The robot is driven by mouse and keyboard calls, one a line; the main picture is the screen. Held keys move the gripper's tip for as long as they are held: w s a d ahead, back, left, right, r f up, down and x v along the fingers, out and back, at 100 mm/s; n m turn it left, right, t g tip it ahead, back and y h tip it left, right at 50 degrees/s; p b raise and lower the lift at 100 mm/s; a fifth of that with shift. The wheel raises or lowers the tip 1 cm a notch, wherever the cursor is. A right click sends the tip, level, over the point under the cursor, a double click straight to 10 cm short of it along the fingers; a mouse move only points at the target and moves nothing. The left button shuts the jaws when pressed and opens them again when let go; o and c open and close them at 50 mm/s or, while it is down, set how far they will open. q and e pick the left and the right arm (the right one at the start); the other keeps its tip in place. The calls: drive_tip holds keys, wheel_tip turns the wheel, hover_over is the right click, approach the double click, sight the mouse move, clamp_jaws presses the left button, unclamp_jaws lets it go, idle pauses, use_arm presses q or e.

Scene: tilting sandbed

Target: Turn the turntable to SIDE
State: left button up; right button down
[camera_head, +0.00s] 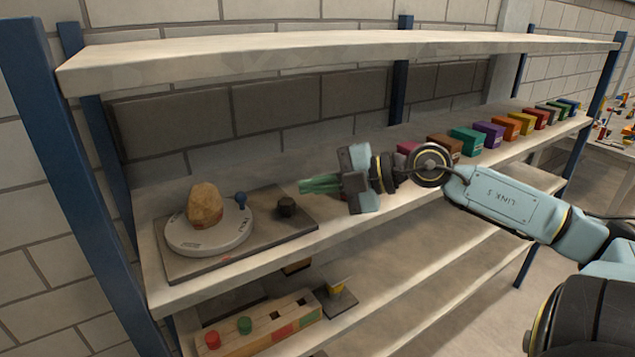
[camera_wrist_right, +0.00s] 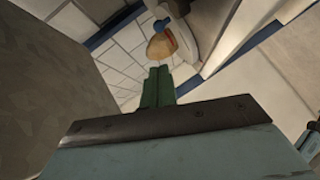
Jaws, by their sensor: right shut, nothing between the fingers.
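The turntable (camera_head: 215,243) is a round pale disc on a dark flat base board (camera_head: 170,269) at the left end of the shelf. A tan, rock-like lump (camera_head: 205,204) sits on the disc. A blue knob (camera_head: 241,200) stands at the disc's right edge. Small lettering on the rim is too small to read surely. A dark knob (camera_head: 287,206) stands on the board to the right of the disc. My right gripper (camera_head: 303,186) is shut and empty, apart from the blue knob and to its right. In the right wrist view, the lump (camera_wrist_right: 162,45) and blue knob (camera_wrist_right: 159,26) show beyond the green fingers.
A row of several coloured blocks (camera_head: 467,142) stands along the shelf to the right. An upper shelf board (camera_head: 330,48) hangs above. A lower shelf holds a wooden block with coloured pegs (camera_head: 262,329). A blue post (camera_head: 75,180) rises left of the turntable.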

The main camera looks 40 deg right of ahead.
drive_tip(key=a+n+g+b, duration=0.1)
drive_tip(key=a+n+b, duration=0.1)
drive_tip(key=a+f+n+g+b, duration=0.1)
drive_tip(key=a+n, duration=0.1)
drive_tip(key=w+a+f+n+b, duration=0.1)
drive_tip(key=a+b, duration=0.1)
drive_tip(key=shift+f+n+g+y+b, duration=0.25)
drive_tip(key=shift+n+g+y+b, duration=0.05)
drive_tip(key=shift+n+g, duration=0.1)
drive_tip(key=s+a+r+n+h+b, duration=0.2)
drive_tip(key=a+r+n+h+b, duration=0.1)
drive_tip(key=r+n+h+b, duration=0.6)
drive_tip(key=m+h+b, duration=0.1)
drive_tip(key=m+b, duration=0.1)
approach(243, 200)
drive_tip(key=f, duration=0.1)
drive_tip(key=w+f, duration=0.1)
drive_tip(key=f, duration=0.1)
drive_tip(key=shift+w+f, duration=0.1)
drive_tip(key=shift+f, duration=0.15)
drive_tip(key=shift+w+d+f+p, duration=0.1)
drive_tip(key=shift+w+f+p, duration=0.2)
drive_tip(key=shift+w, duration=0.55)
drive_tip(key=shift+w+f+p, duration=0.2)
drive_tip(key=shift+w+f, duration=0.1)
drive_tip(key=shift+w, duration=0.55)
